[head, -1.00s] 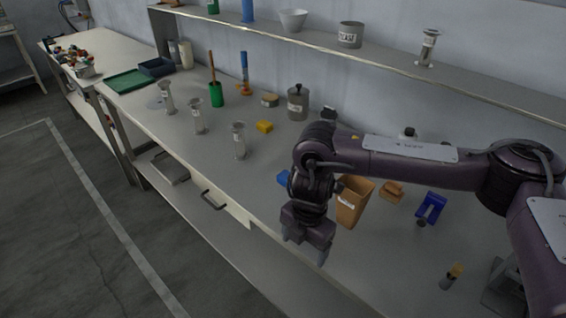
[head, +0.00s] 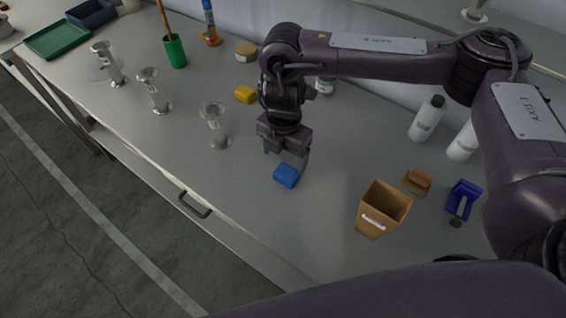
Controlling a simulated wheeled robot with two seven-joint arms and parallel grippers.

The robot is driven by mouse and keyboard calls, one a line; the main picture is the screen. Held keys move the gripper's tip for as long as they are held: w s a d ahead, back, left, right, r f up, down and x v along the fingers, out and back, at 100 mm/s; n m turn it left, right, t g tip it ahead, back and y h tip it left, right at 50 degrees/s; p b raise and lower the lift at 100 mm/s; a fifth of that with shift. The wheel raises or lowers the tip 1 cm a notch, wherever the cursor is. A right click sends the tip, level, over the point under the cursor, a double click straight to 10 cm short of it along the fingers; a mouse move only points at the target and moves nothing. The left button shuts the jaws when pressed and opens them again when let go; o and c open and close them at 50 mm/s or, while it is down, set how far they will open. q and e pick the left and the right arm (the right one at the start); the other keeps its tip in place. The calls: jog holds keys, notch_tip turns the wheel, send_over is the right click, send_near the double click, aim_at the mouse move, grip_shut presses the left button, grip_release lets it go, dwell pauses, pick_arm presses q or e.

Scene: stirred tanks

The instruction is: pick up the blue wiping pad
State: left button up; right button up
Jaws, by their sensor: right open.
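The blue wiping pad (head: 286,176) is a small blue block lying on the grey bench top, near the middle of the head view. My right gripper (head: 286,160) points down just above and behind the pad, with its fingers apart and nothing between them. One finger comes down close to the pad's upper right side; I cannot tell whether it touches. My left gripper does not show.
A tan bin (head: 383,209), a brown block (head: 416,181) and a blue holder (head: 462,199) stand to the right. Bench between pad and bin is clear.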

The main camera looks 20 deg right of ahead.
aim_at(287, 172)
jog(key=f, duration=0.2)
jog(key=shift+s+d+f, duration=0.15)
jog(key=shift+s+f, duration=0.2)
jog(key=f, duration=0.4)
jog(key=shift+d+f, duration=0.1)
jog(key=shift+d, duration=0.1)
jog(key=c, duration=1.1)
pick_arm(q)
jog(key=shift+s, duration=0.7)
pick_arm(e)
jog(key=shift+o, duration=0.2)
pick_arm(q)
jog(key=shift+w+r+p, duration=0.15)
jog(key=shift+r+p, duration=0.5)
jog(key=shift+p, duration=0.05)
pick_arm(e)
notch_tip(287, 172, up, 20)
